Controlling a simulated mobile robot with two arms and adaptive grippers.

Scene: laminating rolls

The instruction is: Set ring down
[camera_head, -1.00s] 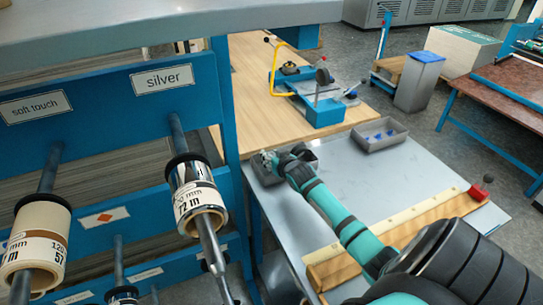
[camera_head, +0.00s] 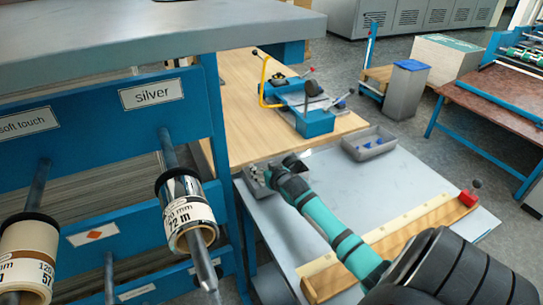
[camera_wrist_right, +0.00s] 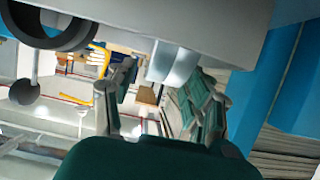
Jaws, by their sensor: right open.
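My right gripper (camera_head: 276,172) is at the far left corner of the grey table (camera_head: 350,198), by a small grey box (camera_head: 251,184). In the right wrist view its two fingers (camera_wrist_right: 160,82) stand apart, with no ring seen between them. A dark ring-shaped part (camera_wrist_right: 47,24) shows at the top left of that view, clear of the fingers; I cannot tell whether it is the task's ring. Black collars sit behind the silver roll (camera_head: 190,213) and the soft touch roll (camera_head: 28,250) on their rods. My left gripper is out of view.
The blue rack (camera_head: 208,100) stands close on the left. A blue machine with a yellow handle (camera_head: 315,122) stands behind. The table's middle is clear.

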